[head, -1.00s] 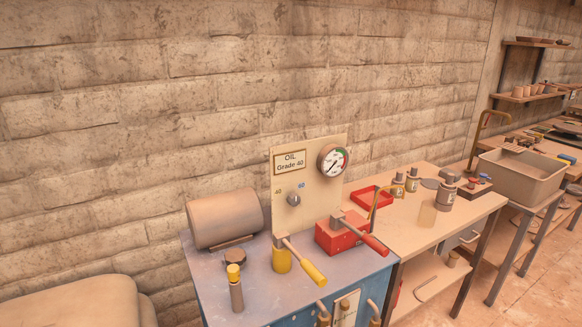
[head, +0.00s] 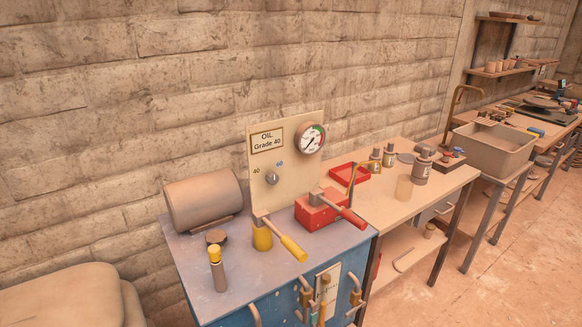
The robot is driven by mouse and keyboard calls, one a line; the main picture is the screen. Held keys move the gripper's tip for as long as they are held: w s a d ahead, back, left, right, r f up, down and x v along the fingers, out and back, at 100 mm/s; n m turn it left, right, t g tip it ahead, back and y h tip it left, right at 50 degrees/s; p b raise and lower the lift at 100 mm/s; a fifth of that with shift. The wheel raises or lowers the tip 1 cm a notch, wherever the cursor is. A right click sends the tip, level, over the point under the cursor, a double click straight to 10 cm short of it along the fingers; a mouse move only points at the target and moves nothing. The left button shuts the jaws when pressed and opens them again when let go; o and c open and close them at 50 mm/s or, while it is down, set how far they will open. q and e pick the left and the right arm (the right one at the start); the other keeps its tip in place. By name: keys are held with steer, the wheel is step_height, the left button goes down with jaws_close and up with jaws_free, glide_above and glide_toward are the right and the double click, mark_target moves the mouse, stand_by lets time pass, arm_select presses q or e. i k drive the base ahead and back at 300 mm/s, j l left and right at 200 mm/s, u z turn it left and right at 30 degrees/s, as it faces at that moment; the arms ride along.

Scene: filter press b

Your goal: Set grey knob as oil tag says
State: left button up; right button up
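The grey knob (head: 271,178) sits on the upright beige panel (head: 292,170) at the back of the blue machine. A dark "40" (head: 256,171) is printed at its upper left and a blue "60" (head: 280,163) at its upper right. The knob is too small to tell which number it points at. The oil tag (head: 267,140) above it reads "OIL Grade 40". Neither of my grippers is in view.
A round gauge (head: 310,139) is on the panel's upper right. In front stand a yellow-handled lever (head: 285,241), a red block with a red-handled lever (head: 317,210), a yellow-capped bottle (head: 217,270) and a motor-like cylinder (head: 203,200). A workbench (head: 390,220) adjoins at right.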

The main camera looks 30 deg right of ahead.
mark_target(272, 178)
steer(key=l, duration=0.65)
steer(key=l+z, duration=0.15)
steer(key=l, duration=0.5)
steer(key=i+l, duration=0.15)
steer(key=l, duration=0.45)
steer(key=k+l+z, duration=0.05)
